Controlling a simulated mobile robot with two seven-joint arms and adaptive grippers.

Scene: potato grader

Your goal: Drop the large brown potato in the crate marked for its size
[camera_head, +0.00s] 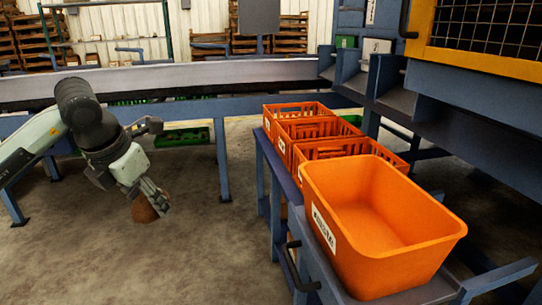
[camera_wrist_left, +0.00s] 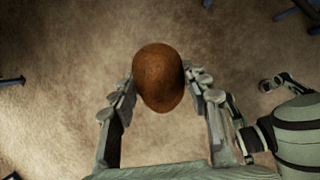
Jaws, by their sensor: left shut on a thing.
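My left gripper (camera_head: 155,200) is shut on the large brown potato (camera_head: 143,210) and holds it low over the open floor, left of the crates. In the left wrist view, the potato (camera_wrist_left: 158,78) sits between the two fingers. Three orange slatted crates, far (camera_head: 296,107), middle (camera_head: 311,128) and near (camera_head: 352,147), stand in a row. Small white labels show on their left sides; I cannot read them. A larger, smooth orange tub (camera_head: 440,236) is nearest, with a dark-lettered white label. My right gripper (camera_wrist_left: 270,84) appears small at the right of the wrist view.
The crates and tub stand on a blue metal stand (camera_head: 275,190) with a protruding handle. A long conveyor (camera_head: 190,82) runs behind my left arm. Blue machinery with a yellow-framed mesh guard (camera_head: 480,62) stands at the right. The concrete floor (camera_head: 215,255) between potato and stand is clear.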

